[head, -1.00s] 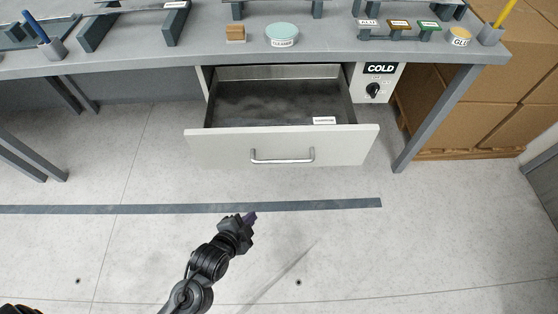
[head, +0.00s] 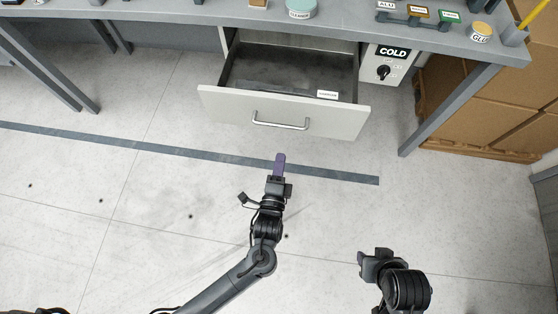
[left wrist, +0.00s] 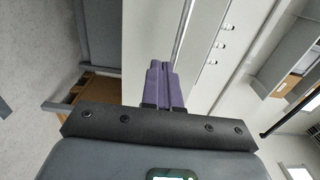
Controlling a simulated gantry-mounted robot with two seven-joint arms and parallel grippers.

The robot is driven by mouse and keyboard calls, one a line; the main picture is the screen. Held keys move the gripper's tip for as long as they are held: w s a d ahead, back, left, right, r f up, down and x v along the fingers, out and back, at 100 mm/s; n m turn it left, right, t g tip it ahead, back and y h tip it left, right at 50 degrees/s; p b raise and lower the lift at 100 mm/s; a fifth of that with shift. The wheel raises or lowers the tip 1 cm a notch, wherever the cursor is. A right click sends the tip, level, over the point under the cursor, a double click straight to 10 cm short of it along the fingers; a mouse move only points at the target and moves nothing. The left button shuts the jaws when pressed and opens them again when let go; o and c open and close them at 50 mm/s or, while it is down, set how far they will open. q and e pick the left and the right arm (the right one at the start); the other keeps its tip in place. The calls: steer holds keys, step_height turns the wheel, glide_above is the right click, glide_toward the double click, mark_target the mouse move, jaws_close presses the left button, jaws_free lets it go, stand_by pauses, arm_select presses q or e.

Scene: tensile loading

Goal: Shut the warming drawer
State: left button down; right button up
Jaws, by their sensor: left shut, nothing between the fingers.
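The warming drawer (head: 340,116) stands open under the bench in the head view. Its white front has a silver bar handle (head: 281,125), and its dark inside shows. A white label (head: 327,95) is at its right end. My left gripper (head: 280,158) is shut and empty, its purple fingers pointing toward the drawer front, in front of and apart from the handle in the picture. The same fingers (left wrist: 165,85) show together in the left wrist view. My right gripper (head: 376,262) is at the lower right, away from the drawer; its fingers are not clear.
A COLD control box (head: 392,62) with a black knob hangs right of the drawer. A bench leg (head: 450,107) and cardboard boxes (head: 485,105) stand further right. The floor before the drawer is clear, with a dark stripe (head: 200,156) across it.

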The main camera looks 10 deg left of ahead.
mark_target(288, 121)
arm_select(q)
steer(key=w+b, duration=0.4)
steer(key=w, duration=0.6)
steer(key=shift+w+a+f, duration=0.1)
steer(key=shift+w+a, duration=0.05)
steer(key=shift+w, duration=0.15)
steer(key=shift+w+a+b, duration=0.1)
steer(key=shift+w+b, duration=0.2)
steer(key=shift+w, duration=0.1)
arm_select(e)
steer(key=f, duration=0.3)
steer(key=d+f, duration=0.1)
steer(key=f, duration=0.1)
steer(key=shift+w, duration=0.1)
